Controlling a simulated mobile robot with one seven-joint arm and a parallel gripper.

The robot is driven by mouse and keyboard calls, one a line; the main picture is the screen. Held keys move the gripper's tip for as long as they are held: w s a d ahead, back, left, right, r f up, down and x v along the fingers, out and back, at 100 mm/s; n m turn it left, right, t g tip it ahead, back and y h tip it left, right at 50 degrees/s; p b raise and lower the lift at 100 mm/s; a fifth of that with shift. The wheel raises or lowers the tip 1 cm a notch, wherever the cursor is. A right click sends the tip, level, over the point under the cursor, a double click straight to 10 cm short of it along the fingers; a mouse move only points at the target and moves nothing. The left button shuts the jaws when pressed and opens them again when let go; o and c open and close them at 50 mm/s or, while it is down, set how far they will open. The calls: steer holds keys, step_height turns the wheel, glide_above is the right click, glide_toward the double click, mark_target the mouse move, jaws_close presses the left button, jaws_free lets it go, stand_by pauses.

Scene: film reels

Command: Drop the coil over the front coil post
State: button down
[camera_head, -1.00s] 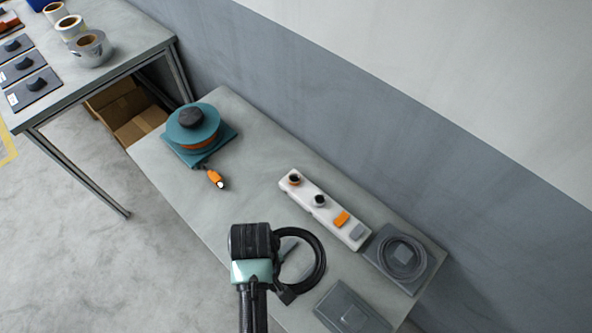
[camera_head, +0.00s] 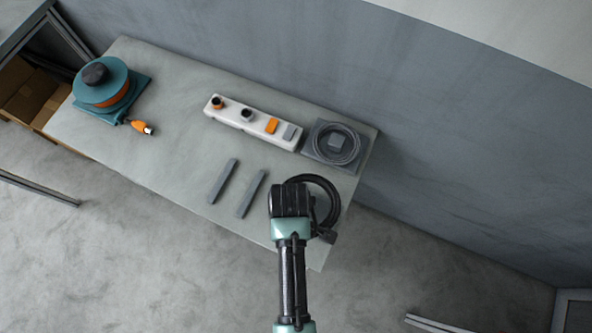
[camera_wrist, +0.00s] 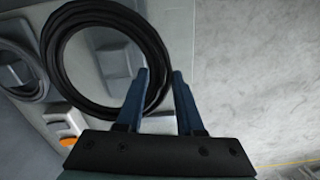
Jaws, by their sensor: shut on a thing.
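The black coil (camera_head: 337,198) is a ring of cable above the right end of the table. My gripper (camera_head: 300,203) is shut on one side of it, and the coil sticks out to the right in the head view. In the wrist view my gripper's blue fingers (camera_wrist: 161,76) pinch the ring (camera_wrist: 52,50). Through the ring shows a grey base with a raised block, the front coil post (camera_wrist: 115,60). The coil appears above the post; how far above I cannot tell. In the head view my gripper and the coil hide this post.
The rear coil post (camera_head: 333,142) carries a grey coil (camera_head: 354,150). A white strip (camera_head: 232,112) with knobs and switches lies left of it. Two grey bars (camera_head: 222,181) lie on the table (camera_head: 165,150). A teal reel (camera_head: 92,82) stands at the far left.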

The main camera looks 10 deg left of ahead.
steer(key=shift+f, duration=2.65)
steer(key=shift+f, duration=0.2)
steer(key=c, duration=0.5)
jaws_free()
steer(key=shift+c, duration=0.2)
steer(key=shift+r, duration=0.15)
